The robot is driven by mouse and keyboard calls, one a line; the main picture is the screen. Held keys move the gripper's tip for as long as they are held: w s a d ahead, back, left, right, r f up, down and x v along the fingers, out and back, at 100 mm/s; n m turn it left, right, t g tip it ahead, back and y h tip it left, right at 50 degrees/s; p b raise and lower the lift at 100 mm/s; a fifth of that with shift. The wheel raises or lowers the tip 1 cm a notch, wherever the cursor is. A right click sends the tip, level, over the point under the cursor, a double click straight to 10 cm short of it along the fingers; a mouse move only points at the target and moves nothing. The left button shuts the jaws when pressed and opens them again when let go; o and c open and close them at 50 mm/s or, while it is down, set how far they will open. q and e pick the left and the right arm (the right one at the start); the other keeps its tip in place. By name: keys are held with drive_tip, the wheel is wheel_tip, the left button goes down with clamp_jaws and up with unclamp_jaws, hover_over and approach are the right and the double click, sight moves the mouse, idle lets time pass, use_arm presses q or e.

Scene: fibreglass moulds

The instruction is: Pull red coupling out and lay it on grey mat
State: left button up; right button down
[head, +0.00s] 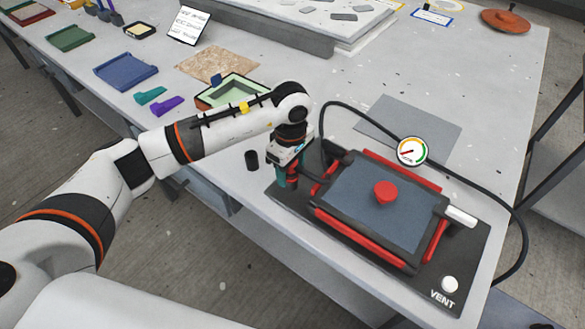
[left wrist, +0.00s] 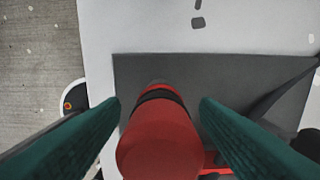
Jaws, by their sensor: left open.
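The red coupling (left wrist: 160,143) stands between the two teal fingers of my left gripper (left wrist: 160,125) in the left wrist view, with a gap on each side. A black band rings it near its far end. In the head view the left gripper (head: 285,178) points down at the left corner of the black mould base (head: 462,262), and mostly hides the coupling. The gripper is open around the coupling. The grey mat (head: 408,124) lies flat and bare on the table behind the mould base. My right gripper is not in view.
A black hose arches behind the base, past a round gauge (head: 412,151), to the right. The base carries a blue-grey plate with a red knob (head: 386,192), red bars and a white vent button (head: 449,284). A small black cylinder (head: 251,160) stands left of the gripper.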

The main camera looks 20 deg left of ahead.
use_arm(q)
clamp_jaws()
drive_tip(key=shift+w+r, duration=0.1)
drive_tip(key=shift+r, duration=0.3)
drive_tip(key=shift+r+p, duration=0.45)
drive_tip(key=shift+r, duration=0.1)
drive_tip(key=shift+r+p, duration=0.8)
drive_tip(key=shift+r, duration=1.3)
